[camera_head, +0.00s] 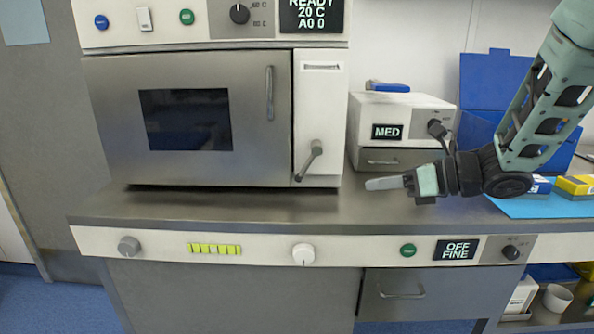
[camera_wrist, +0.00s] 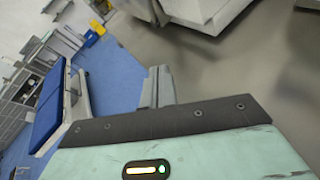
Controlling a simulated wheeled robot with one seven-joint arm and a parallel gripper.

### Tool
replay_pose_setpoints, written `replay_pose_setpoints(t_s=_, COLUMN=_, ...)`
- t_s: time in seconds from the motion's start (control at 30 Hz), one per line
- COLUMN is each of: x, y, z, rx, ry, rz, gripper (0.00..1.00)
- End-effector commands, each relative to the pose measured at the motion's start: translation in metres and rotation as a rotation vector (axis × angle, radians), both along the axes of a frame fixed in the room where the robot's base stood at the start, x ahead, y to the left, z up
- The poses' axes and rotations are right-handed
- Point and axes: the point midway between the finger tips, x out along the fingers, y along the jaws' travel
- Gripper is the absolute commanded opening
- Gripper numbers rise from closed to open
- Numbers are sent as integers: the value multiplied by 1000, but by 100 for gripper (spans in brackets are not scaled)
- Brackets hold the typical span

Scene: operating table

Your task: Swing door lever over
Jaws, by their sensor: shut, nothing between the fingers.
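The door lever (camera_head: 309,160) is a dark grey handle on the white panel (camera_head: 320,110) at the right of the steel cabinet door, low on that panel and slanted, its upper end to the right. The cabinet door (camera_head: 120,120) looks closed, with a dark window and a vertical bar handle (camera_head: 270,93). My gripper (camera_head: 372,184) is to the right of the lever and a little lower in the head view, apart from it, fingers pointing left. It is shut and empty. In the wrist view my fingers (camera_wrist: 158,88) show together; the lever does not show there.
A white box labelled MED (camera_head: 405,108) stands behind my gripper on the steel counter (camera_head: 230,205). A blue bin (camera_head: 490,75) and small boxes on a blue mat (camera_head: 540,207) are at the right. The counter in front of the lever is clear.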

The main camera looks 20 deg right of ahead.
Motion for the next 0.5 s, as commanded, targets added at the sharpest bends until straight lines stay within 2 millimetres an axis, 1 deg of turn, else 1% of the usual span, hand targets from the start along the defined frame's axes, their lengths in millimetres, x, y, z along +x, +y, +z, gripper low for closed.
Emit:
replay_pose_setpoints(t_s=0.13, x=2, y=3, z=-1, rx=-2, ry=-5, rz=7, gripper=0)
replay_pose_setpoints(t_s=0.23, x=9, y=10, z=-4, rx=-3, ry=-4, rz=8, gripper=0)
replay_pose_setpoints(t_s=0.37, x=23, y=27, z=-12, rx=-2, ry=-2, rz=10, gripper=0)
replay_pose_setpoints(t_s=0.5, x=42, y=48, z=-22, rx=-3, ry=-2, rz=9, gripper=0)
